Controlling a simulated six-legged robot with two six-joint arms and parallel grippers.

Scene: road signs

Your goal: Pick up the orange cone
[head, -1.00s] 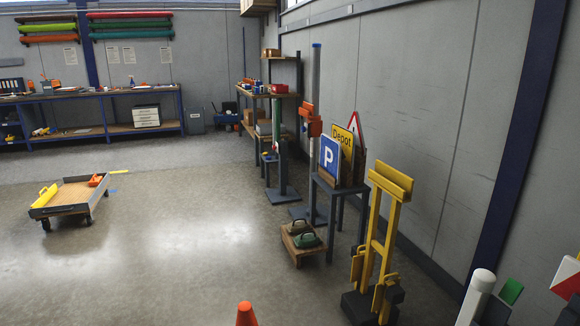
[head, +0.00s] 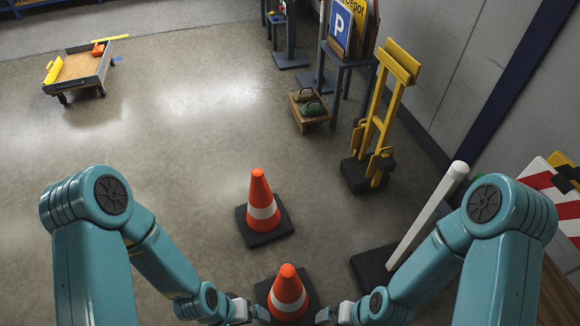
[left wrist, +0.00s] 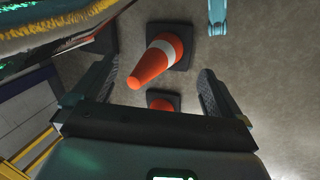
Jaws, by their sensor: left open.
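Two orange cones with white bands stand upright on dark square bases in the head view. The nearer cone (head: 288,292) is at the bottom edge, between my two grippers; the farther cone (head: 262,203) is behind it, slightly left. My left gripper (head: 253,312) is at the near cone's left, my right gripper (head: 330,314) at its right. In the left wrist view, my left gripper (left wrist: 158,72) is open, with nothing held. A cone (left wrist: 160,60) shows beyond its fingers, and a second cone (left wrist: 162,104) is partly hidden by the gripper body. The right jaws are too small to judge.
A white post (head: 428,215) on a dark base stands right of the cones. A flat cart (head: 82,68) is far left. Red-white boards (head: 545,185) lean at right. The floor left of the cones is clear.

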